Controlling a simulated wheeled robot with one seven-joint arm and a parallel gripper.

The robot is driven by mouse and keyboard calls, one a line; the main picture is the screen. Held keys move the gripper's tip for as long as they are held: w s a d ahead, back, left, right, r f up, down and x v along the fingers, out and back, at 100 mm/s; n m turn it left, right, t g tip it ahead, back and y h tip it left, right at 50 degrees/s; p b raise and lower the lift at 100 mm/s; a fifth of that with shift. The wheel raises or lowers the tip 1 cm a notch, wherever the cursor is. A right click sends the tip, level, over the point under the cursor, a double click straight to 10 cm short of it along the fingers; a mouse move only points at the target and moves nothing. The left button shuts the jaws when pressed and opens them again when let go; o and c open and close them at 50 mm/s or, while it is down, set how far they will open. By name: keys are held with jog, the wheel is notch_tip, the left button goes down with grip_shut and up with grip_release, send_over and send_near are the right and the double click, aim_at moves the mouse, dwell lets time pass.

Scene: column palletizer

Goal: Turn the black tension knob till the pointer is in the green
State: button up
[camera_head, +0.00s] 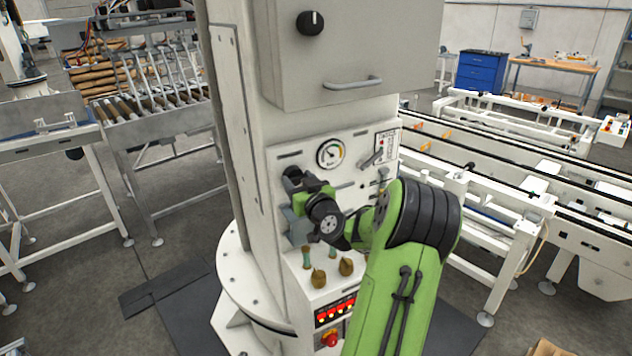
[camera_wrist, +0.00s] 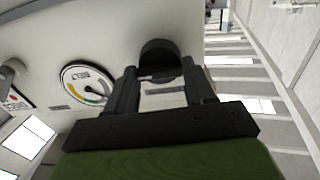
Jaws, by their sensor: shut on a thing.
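The black tension knob (camera_wrist: 158,54) shows in the wrist view between my gripper's two dark fingers (camera_wrist: 160,74). My gripper (camera_head: 297,184) is shut on it at the left of the white column's panel; in the head view the gripper hides most of the knob (camera_head: 292,172). The round gauge (camera_head: 330,153) sits just right of and above the gripper in the head view. Its face has green and orange-to-red bands. In the wrist view the gauge (camera_wrist: 87,84) is left of the fingers. The pointer is too small to read surely against the green.
A lever (camera_head: 372,158) is right of the gauge. Brown knobs (camera_head: 346,267), red-lit switches (camera_head: 335,311) and a red knob (camera_head: 330,339) lie below my gripper. Above are a cabinet handle (camera_head: 353,83) and another black knob (camera_head: 310,22). Conveyors stand on both sides.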

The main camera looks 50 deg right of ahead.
jog(key=shift+w+a+r, duration=0.25)
jog(key=shift+w+a, duration=0.05)
jog(key=o, duration=0.8)
jog(key=shift+c, duration=0.2)
jog(key=shift+o, duration=1.4)
jog(key=shift+w+a+f, duration=0.1)
jog(key=shift+w, duration=0.1)
jog(key=shift+d+f, duration=0.1)
jog(key=shift+d, duration=0.1)
jog(key=shift+s+f, duration=0.1)
jog(key=shift+s, duration=0.3)
jog(key=b+v, duration=0.5)
jog(key=v, duration=1.1)
jog(key=shift+w+a+r+n+b, duration=0.2)
jog(key=shift+w+a+n+b, duration=0.1)
jog(key=shift+a+b, duration=0.1)
jog(key=shift+d, duration=0.1)
